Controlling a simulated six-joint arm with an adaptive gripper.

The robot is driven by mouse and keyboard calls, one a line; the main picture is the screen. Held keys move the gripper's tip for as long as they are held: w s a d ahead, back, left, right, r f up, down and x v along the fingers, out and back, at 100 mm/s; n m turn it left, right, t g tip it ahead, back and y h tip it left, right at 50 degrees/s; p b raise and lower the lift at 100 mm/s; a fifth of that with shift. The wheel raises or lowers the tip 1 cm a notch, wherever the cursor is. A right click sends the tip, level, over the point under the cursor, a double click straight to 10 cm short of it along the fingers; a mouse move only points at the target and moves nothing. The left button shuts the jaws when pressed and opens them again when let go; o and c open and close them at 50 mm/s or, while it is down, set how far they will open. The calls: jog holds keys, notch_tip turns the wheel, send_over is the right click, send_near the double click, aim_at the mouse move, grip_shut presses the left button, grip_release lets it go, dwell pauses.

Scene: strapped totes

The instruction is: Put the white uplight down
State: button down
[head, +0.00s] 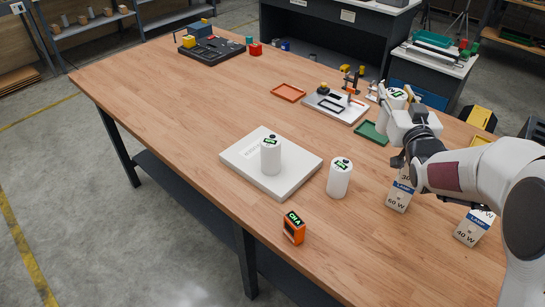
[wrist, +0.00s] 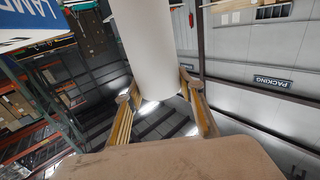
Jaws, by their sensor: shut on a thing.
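A white uplight, a cylinder with a green label (head: 397,93), is in my gripper (head: 392,98) towards the right rear of the table. In the wrist view the white cylinder (wrist: 150,45) stands between the two fingers (wrist: 155,87), which are closed on its sides. Two similar white cylinders stand upright: one (head: 270,157) on a pale square plate (head: 240,160), one (head: 339,179) on the bare wood just right of the plate.
Two lamp boxes (head: 399,196) (head: 473,227) stand below my arm. An orange device (head: 294,228) sits near the front edge. A green tray (head: 371,133), an orange tray (head: 288,92) and a grey fixture (head: 335,105) lie farther back. The left-middle wooden table (head: 165,100) is clear.

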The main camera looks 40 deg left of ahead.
jog(key=s+a+n+g+y, duration=0.2)
jog(key=s+a, duration=0.4)
jog(key=a, duration=0.5)
jog(key=s+a+n+g+y, duration=0.2)
jog(key=s+a, duration=0.3)
jog(key=a, duration=0.7)
jog(key=shift+m, duration=0.3)
jog(key=shift+d+f, duration=0.15)
jog(key=shift+f, duration=1.1)
jog(key=shift+d+f, duration=0.1)
jog(key=shift+f, duration=1.15)
notch_tip(320, 180, down, 6)
jog(key=shift+f, duration=0.15)
jog(key=shift+f, duration=1.85)
jog(key=shift+f, duration=0.15)
